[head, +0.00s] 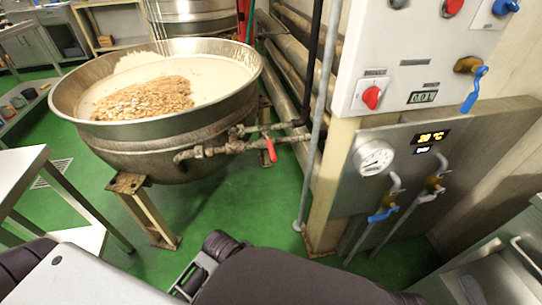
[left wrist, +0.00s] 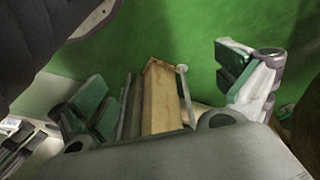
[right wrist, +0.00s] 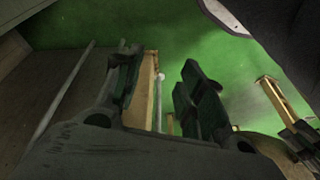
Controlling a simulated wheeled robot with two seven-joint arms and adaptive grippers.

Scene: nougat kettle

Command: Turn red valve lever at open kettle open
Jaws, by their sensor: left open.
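The open kettle (head: 205,123) is a wide steel bowl with pale liquid and a brown nutty heap inside. The red valve lever (head: 270,149) sits on the pipe fitting (head: 215,150) at the kettle's right side and points down. My left gripper (left wrist: 165,95) is open and empty in the left wrist view, its fingers wide apart over green floor and a wooden post. My right gripper (right wrist: 160,75) has its fingers apart with nothing between them in the right wrist view. Neither wrist view clearly shows the lever. Both grippers are away from it.
A grey panel with a gauge (head: 373,158) and blue-handled valves (head: 383,214) stands right of the kettle. A vertical pipe (head: 318,110) rises beside the panel's post. A steel table (head: 22,165) is at left. Green floor (head: 225,205) is clear below the lever.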

